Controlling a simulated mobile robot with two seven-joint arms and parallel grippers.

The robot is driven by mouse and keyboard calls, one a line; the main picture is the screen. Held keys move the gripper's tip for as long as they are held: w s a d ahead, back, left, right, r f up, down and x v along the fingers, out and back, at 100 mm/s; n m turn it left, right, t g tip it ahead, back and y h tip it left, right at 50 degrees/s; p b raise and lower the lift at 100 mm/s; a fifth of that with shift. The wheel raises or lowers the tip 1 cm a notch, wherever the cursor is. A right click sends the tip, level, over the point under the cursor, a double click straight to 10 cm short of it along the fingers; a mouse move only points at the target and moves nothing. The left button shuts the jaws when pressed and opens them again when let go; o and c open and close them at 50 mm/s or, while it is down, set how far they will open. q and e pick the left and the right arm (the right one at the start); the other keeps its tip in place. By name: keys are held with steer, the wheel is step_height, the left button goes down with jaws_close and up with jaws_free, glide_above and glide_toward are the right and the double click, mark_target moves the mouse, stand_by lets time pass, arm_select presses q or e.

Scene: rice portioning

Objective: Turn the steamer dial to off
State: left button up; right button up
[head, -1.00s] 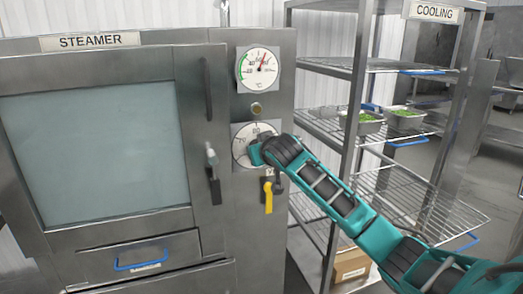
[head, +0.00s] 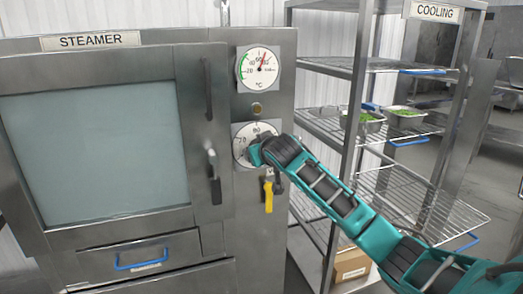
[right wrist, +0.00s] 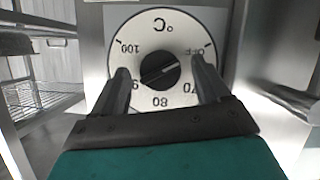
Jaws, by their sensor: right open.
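The steamer (head: 120,234) stands at the left of the head view. Its dial (head: 238,147) is on the right-hand panel, partly hidden by my right gripper (head: 258,153). In the right wrist view the dial plate (right wrist: 132,30) appears upside down, with OFF at upper right, 100 at upper left, and 70, 80 and 90 below. The black knob (right wrist: 160,70) is at its middle, with a slanted pale line; which end is the pointer I cannot tell. My right gripper (right wrist: 161,84) is open, its fingers on either side of the knob with gaps. My left gripper is out of view.
A round thermometer (head: 258,69) and a small button (head: 257,109) sit above the dial. A yellow-handled valve (head: 268,196) hangs just below it, and the door latch (head: 213,176) is to its left. A wire cooling rack (head: 352,110) with pans stands at right.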

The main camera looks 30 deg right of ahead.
steer(key=v, duration=1.3)
steer(key=shift+w, duration=0.1)
steer(key=s+a+f+n+y, duration=0.1)
steer(key=a+f, duration=0.2)
steer(key=f, duration=0.4)
steer(key=s+a+f+n+y, duration=0.1)
steer(key=a+f+y, duration=0.15)
steer(key=f, duration=0.45)
steer(key=s+a+f+g+y, duration=0.1)
steer(key=s+a+f, duration=0.5)
steer(key=s+f, duration=0.4)
steer(key=s+a+f+n+g+y, duration=0.1)
steer(key=s+a+f, duration=0.5)
steer(key=s+f, duration=0.3)
step_height(320, 180, down, 4)
steer(key=shift+s+a+r+n+y, duration=0.2)
steer(key=shift+s+a+n+y, duration=0.1)
steer(key=shift+s+y, duration=0.05)
